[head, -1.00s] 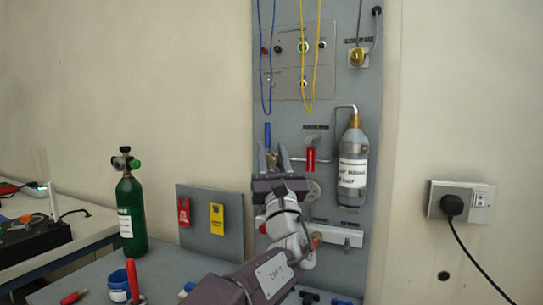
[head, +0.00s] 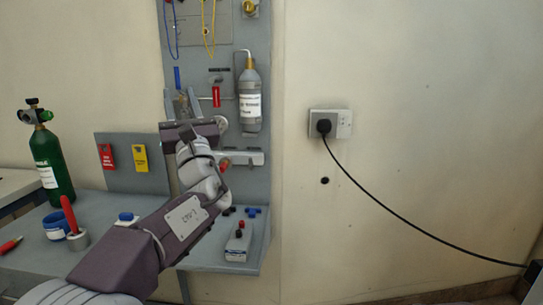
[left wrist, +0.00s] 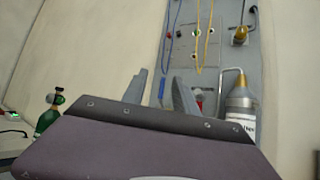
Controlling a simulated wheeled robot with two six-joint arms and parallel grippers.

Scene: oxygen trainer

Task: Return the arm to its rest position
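My left arm comes in from the lower left in the head view and reaches up to the grey wall panel (head: 265,185). My left gripper (head: 183,103) is in front of the panel, below a blue upright part (head: 177,77) and left of a red tag (head: 216,97). In the left wrist view its two fingers (left wrist: 162,96) stand apart, with nothing seen held between them. Whether the fingers touch the panel cannot be told. My right gripper is not in view.
A grey bottle (head: 249,97) hangs on the panel right of the gripper. A green cylinder (head: 53,168), a blue cup (head: 56,227) and a red-handled tool (head: 69,214) stand on the bench at left. A black cable (head: 400,215) runs from a wall socket (head: 343,124).

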